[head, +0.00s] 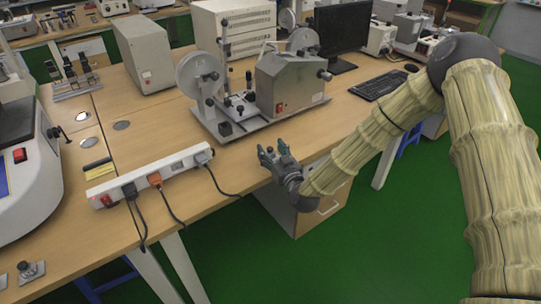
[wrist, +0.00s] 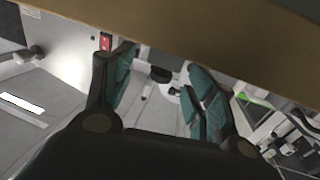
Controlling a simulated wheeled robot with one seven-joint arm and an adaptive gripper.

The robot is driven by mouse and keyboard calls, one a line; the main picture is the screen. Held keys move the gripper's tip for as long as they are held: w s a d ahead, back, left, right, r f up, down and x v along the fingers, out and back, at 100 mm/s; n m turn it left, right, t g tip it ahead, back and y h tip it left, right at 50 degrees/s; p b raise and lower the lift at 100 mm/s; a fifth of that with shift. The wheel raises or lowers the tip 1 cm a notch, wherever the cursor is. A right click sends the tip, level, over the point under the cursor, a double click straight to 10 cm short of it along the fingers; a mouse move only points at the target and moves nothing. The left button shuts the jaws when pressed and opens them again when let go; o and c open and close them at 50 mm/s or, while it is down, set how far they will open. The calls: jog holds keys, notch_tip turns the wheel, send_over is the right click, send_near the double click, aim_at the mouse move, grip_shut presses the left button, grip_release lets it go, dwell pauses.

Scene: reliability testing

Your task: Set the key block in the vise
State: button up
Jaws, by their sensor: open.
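My gripper (head: 273,151) is at the front edge of the long wooden table, in front of the grey machine with reels. It is open and nothing shows between its fingers. Its green-padded fingers also show spread apart in the wrist view (wrist: 160,75). I cannot make out a key block or a vise for certain. A small dark and yellow piece (head: 98,168) lies flat on the table behind the power strip, left of my gripper. A small metal fixture (head: 30,269) stands at the lower left; I cannot tell what it is.
The wooden table (head: 150,215) carries a white power strip (head: 150,179) with hanging cords, the grey reel machine (head: 285,84), a grey box (head: 145,52) and a keyboard (head: 380,84). A drawer unit (head: 310,210) stands below my gripper. Green floor (head: 240,265) is open in front.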

jog(key=shift+w+a, duration=0.25)
jog(key=shift+w, duration=0.4)
grip_shut()
jog(key=shift+r, duration=0.1)
